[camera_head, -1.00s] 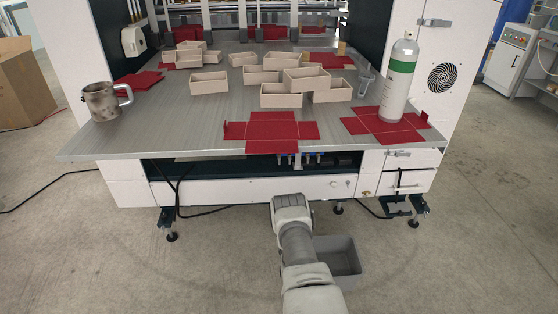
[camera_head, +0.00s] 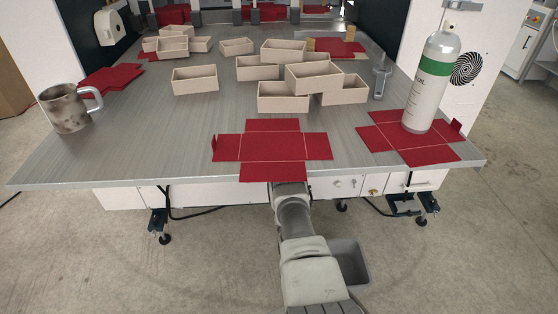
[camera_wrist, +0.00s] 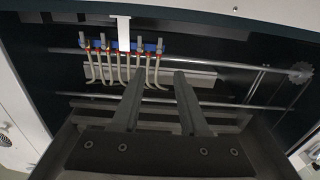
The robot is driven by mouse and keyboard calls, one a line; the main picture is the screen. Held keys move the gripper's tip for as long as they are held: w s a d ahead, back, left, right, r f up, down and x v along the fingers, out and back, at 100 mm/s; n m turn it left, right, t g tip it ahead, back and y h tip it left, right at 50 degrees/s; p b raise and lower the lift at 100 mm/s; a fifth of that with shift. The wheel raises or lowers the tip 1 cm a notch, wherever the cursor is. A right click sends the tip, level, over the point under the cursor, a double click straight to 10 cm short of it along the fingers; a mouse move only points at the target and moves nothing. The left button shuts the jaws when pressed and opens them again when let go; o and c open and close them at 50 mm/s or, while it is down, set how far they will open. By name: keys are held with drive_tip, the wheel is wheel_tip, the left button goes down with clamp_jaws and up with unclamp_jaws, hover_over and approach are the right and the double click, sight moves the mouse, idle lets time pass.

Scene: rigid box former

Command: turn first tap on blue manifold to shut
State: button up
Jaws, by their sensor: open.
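The blue manifold (camera_wrist: 149,47) shows in the upper left of the wrist view, inside the dark space under the table. Several small taps stand along it, and pale hoses hang below. The leftmost tap (camera_wrist: 87,43) is at its left end; the tap handles are too small to tell how they are turned. My gripper (camera_wrist: 158,72) is open and empty, its two fingers pointing toward the manifold's right part, apart from it. In the head view the tabletop hides the manifold and my gripper; only my arm shows below the front edge.
A white bracket (camera_wrist: 123,33) hangs in front of the manifold. Metal rods (camera_wrist: 225,62) and a toothed wheel (camera_wrist: 301,73) lie to its right. Above, the table (camera_head: 110,140) carries red box blanks (camera_head: 273,146), pale boxes, a mug (camera_head: 67,108) and a bottle (camera_head: 432,85).

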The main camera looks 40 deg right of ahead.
drive_tip(key=shift+b+x, duration=4.05)
drive_tip(key=shift+x, duration=4.75)
drive_tip(key=shift+a, duration=0.1)
clamp_jaws()
